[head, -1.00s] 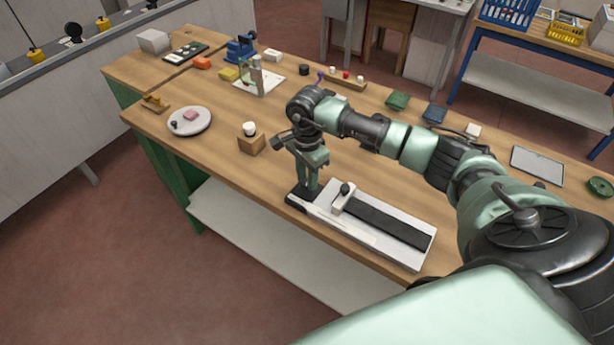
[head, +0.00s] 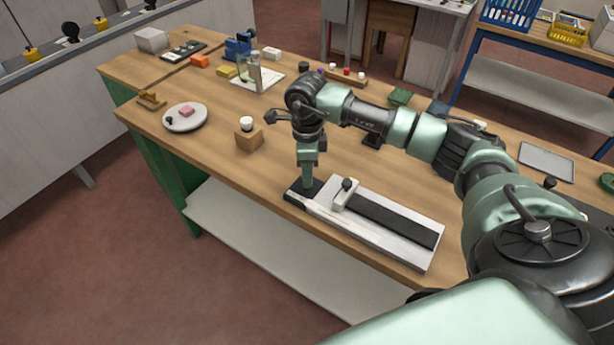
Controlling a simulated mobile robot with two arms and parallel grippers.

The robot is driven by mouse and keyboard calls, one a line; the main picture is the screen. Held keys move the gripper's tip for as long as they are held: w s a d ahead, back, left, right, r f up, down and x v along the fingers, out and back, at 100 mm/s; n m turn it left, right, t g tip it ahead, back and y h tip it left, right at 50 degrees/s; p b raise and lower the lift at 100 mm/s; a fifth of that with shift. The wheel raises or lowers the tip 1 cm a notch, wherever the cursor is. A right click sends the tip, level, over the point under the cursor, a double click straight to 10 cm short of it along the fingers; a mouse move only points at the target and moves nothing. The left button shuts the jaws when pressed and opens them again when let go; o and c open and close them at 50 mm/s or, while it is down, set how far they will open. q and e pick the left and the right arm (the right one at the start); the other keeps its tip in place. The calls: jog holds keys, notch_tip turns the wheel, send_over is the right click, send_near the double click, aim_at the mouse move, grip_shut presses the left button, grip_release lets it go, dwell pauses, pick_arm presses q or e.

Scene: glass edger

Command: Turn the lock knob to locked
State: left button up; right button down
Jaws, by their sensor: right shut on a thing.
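A slide fixture lies along the table's front edge, with a white base (head: 373,237), a dark strip and a black block (head: 294,192) at its left end. A white carriage with a small black ball knob (head: 347,184) sits on it, just right of my gripper and apart from it. My right gripper (head: 307,184) points straight down at the black end block, its fingers shut. What it grips there, apparently the lock knob, is hidden by the fingers, so its angle cannot be seen. My left gripper is not in view.
A wooden block with a white knob (head: 248,136) stands left of the gripper. A round grey plate (head: 187,117) with a pink piece lies farther left. A small rack (head: 347,78) and other small items stand behind my arm. Bare tabletop lies between the block and the fixture.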

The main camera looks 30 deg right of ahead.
jog(key=shift+m+b, duration=0.75)
jog(key=shift+m, duration=1.15)
jog(key=c, duration=1.1)
grip_release()
jog(key=shift+r, duration=0.1)
jog(key=shift+w+r, duration=0.1)
jog(key=shift+r, duration=0.25)
notch_tip(320, 180, up, 7)
jog(key=shift+f+b, duration=0.1)
jog(key=shift+b, duration=0.95)
